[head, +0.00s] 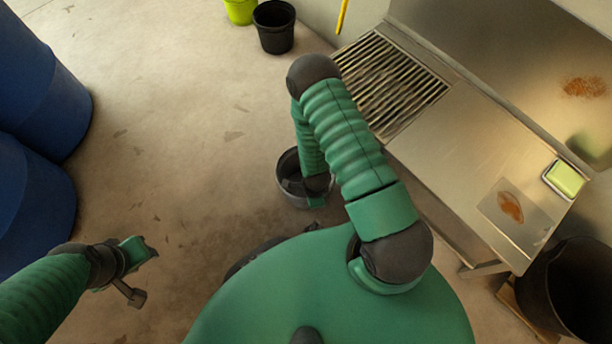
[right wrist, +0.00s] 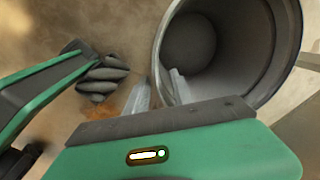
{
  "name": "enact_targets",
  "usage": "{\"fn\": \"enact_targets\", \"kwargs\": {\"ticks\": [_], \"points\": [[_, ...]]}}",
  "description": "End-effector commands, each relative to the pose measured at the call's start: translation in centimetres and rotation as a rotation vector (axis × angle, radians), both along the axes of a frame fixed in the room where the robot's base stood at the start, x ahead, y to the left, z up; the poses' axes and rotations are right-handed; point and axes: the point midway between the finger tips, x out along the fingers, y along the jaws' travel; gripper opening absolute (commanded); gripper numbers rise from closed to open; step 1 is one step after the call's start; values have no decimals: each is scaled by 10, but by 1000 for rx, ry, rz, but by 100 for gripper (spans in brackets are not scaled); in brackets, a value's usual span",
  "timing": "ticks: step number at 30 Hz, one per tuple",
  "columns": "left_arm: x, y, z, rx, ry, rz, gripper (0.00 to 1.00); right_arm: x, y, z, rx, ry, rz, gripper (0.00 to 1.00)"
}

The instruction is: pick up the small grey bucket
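The small grey bucket (head: 284,182) is below my right arm in the head view, its mouth partly hidden by the arm's end. In the right wrist view the bucket (right wrist: 262,45) fills the upper right, with its open mouth and inside showing. My right gripper (right wrist: 160,80) has one finger outside the bucket's wall and one inside it, both close against the rim, so it looks shut on the wall. I cannot tell whether the bucket is clear of the floor. My left gripper (head: 147,272) is open and empty over the floor at lower left.
A metal bench (head: 440,165) with a slatted grate (head: 385,80) stands to the right, bearing a green block in a dish (head: 564,180). A black bucket (head: 274,30) and a yellow-green one (head: 240,10) are at the top. Blue barrels (head: 35,200) stand left. Floor between is clear.

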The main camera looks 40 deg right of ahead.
Motion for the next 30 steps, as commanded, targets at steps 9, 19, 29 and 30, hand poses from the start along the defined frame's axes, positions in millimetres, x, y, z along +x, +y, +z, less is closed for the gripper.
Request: {"fn": "enact_targets", "kwargs": {"ticks": [9, 19, 29, 30], "points": [[0, 1, -47, 0, 0, 1, 36, 4, -9, -52, 0, 1, 4, 29], [0, 1, -44, 0, -1, 1, 36, 5, -9, -50, 0, 0, 2, 18], [0, 1, -44, 0, 0, 1, 36, 5, -9, -50, 0, 1, 3, 0], [0, 1, -44, 0, 0, 1, 36, 5, -9, -50, 0, 1, 2, 0]]}}
